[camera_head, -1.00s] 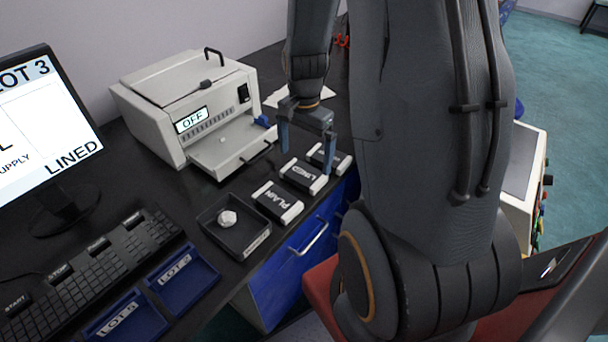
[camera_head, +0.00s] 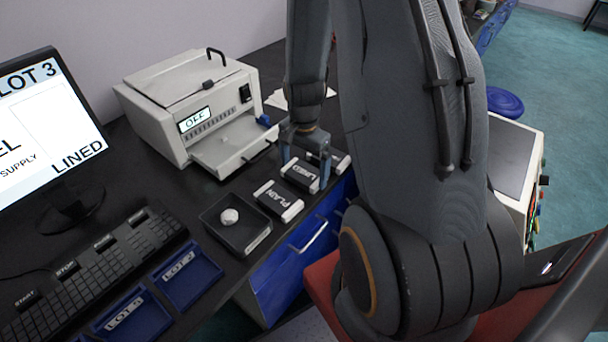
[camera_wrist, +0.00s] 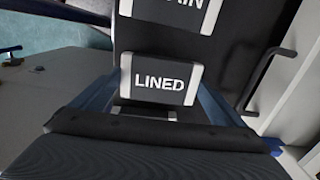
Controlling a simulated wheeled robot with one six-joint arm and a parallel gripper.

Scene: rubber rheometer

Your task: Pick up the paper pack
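Three dark packs with white ends lie in a row on the black bench. The middle one is labelled LINED (camera_head: 300,174) and shows in the wrist view (camera_wrist: 160,80). The pack labelled PLAIN (camera_head: 278,201) lies nearer the head camera and also shows at the top of the wrist view (camera_wrist: 170,12). The third pack (camera_head: 341,162) is partly hidden behind my gripper; its label is not readable. My gripper (camera_head: 304,172) is open, with blue fingers on either side of the LINED pack. I cannot tell whether they touch it.
A black tray (camera_head: 262,238) with a white lump (camera_head: 229,216) stands nearer. The rheometer (camera_head: 190,105), reading OFF, stands behind the packs with its shelf out. A monitor (camera_head: 40,140) showing LINED, a keyboard (camera_head: 90,260) and blue lot trays (camera_head: 190,278) fill the left.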

